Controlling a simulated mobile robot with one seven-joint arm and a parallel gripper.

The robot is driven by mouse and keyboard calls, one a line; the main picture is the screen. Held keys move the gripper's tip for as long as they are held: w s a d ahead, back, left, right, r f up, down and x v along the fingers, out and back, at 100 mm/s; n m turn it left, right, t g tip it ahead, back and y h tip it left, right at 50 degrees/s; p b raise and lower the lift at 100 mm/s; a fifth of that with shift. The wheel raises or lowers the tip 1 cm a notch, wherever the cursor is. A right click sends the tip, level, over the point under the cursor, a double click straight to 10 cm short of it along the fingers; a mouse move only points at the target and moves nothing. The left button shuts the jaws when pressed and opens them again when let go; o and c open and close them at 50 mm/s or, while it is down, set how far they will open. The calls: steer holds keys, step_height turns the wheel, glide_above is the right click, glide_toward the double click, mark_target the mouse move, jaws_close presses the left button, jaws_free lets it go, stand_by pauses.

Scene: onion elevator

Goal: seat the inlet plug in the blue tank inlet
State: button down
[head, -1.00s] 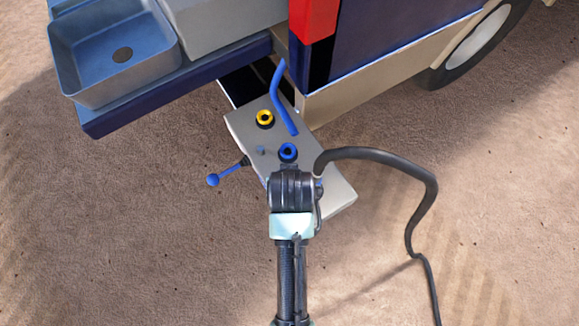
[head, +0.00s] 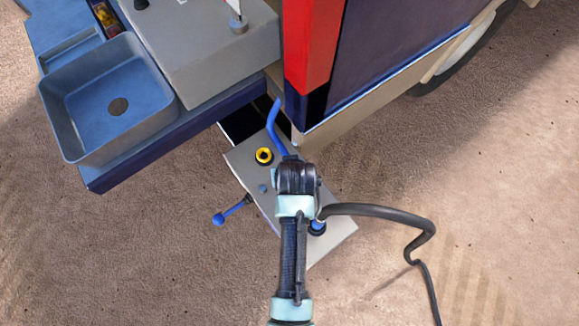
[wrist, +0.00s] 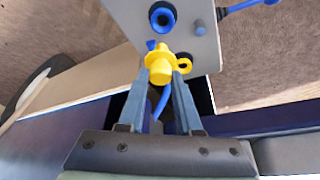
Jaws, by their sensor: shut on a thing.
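My gripper (wrist: 160,80) is shut on a yellow inlet plug (wrist: 160,66), held between its fingertips in the wrist view. The blue tank inlet (wrist: 162,18) is a dark hole with a blue ring on a grey plate (wrist: 125,15). In the wrist view the plug appears apart from it, lower in the picture. In the head view the blue inlet (head: 317,228) is partly hidden by the hose and my arm, which reaches past its left side over the plate (head: 340,230). My fingers and the plug are hidden there.
A yellow-ringed inlet (head: 264,156) sits left of my arm. A bent blue pipe (head: 277,125) rises near the plate's far edge. A blue-knobbed lever (head: 232,210) projects left. A black hose (head: 385,211) runs right. The red and blue vehicle body (head: 400,60) stands behind.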

step_height(320, 180, down, 4)
steer(key=b, duration=0.3)
steer(key=shift+f+b, duration=0.6)
steer(key=shift+f, duration=0.2)
steer(key=shift+f, duration=0.35)
steer(key=shift+f, duration=0.35)
steer(key=shift+f+b, duration=0.65)
steer(key=shift+f, duration=0.3)
stand_by(0.7)
steer(key=shift+f, duration=0.25)
steer(key=shift+f, duration=0.35)
stand_by(0.3)
steer(key=c, duration=0.5)
jaws_free()
